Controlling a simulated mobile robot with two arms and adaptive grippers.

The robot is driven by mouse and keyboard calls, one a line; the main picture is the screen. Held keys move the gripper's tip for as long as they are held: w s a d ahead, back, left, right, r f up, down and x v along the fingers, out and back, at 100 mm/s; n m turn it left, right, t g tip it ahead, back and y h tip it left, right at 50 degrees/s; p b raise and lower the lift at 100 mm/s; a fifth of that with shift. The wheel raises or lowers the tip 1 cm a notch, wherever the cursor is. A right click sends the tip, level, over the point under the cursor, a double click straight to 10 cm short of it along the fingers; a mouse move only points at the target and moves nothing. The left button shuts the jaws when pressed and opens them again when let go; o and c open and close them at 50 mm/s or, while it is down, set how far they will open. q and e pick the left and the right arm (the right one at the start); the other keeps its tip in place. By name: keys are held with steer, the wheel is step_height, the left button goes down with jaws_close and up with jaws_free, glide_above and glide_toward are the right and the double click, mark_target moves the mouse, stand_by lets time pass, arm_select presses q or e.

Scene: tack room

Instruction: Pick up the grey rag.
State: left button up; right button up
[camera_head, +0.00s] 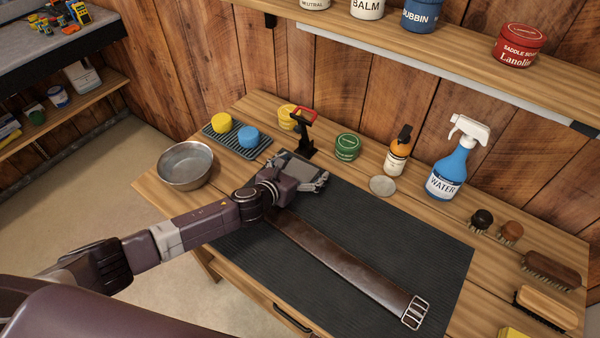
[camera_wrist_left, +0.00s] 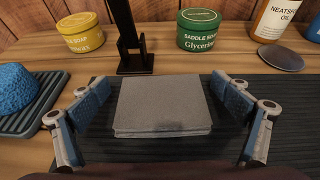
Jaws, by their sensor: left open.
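My left gripper (camera_wrist_left: 165,110) is open, with one finger on each side of the rag and a gap showing on both sides. In the head view my left gripper (camera_head: 312,182) is low over the mat's far left corner, and only a small part of the rag (camera_head: 285,160) shows behind it. My right gripper is not seen.
A black stand with a red top (camera_head: 304,116) is just behind the rag. A green tin (camera_head: 347,146), an orange-labelled bottle (camera_head: 397,155) and a blue spray bottle (camera_head: 452,165) stand behind the mat. A metal bowl (camera_head: 185,165) is left. A leather strap (camera_head: 340,262) lies across the mat.

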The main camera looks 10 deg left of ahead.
arm_select(q)
steer(key=shift+c, duration=0.7)
steer(key=c, duration=1)
